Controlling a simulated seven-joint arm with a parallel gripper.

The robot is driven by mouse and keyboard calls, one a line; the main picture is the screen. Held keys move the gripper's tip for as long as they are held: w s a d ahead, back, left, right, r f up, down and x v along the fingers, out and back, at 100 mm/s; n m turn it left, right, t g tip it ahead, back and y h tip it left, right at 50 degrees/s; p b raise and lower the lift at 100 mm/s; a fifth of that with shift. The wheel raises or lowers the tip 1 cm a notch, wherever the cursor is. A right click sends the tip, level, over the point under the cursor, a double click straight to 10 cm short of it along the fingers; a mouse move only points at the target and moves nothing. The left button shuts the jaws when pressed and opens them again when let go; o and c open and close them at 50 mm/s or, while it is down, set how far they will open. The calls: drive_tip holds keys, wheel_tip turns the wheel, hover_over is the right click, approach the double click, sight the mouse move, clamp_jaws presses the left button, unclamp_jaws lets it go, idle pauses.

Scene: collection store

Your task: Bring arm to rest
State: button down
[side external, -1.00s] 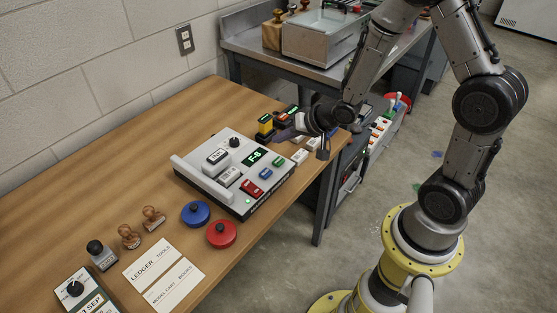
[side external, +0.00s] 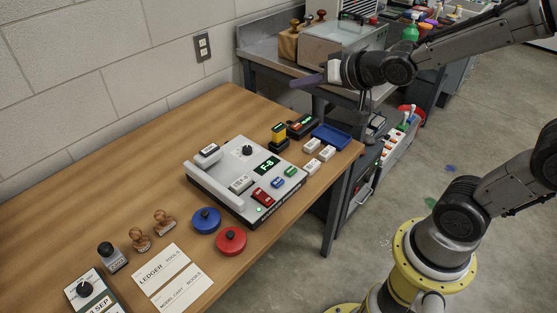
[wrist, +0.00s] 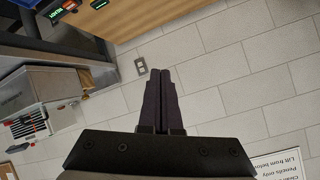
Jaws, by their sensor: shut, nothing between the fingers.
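My gripper (side external: 308,80) is raised in the air at the upper right of the side external view. Its dark fingers point left, high above the far end of the wooden table (side external: 100,160). In the wrist view the two fingers (wrist: 161,78) are together with nothing between them. They are apart from the table and everything on it. My arm reaches in from the right edge, and part of it is out of the picture.
A grey control box (side external: 215,172) stands on the table, with a blue tray (side external: 331,138) and white blocks (side external: 319,153) beyond it. A metal bench (side external: 275,60) stands behind, holding a pale case (side external: 340,45). The wall (wrist: 215,60) lies beyond the fingers.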

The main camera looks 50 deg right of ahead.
drive_tip(key=s+r+n+g, duration=0.2)
drive_tip(key=s+r, duration=0.1)
drive_tip(key=s, duration=0.8)
drive_tip(key=s+a+f+n+g, duration=0.2)
drive_tip(key=s+f+n+g, duration=0.1)
drive_tip(key=s, duration=0.7)
wheel_tip(320, 180, down, 2)
drive_tip(key=shift+s+f+n+g, duration=0.15)
drive_tip(key=shift+n+g, duration=0.25)
drive_tip(key=shift+g, duration=0.4)
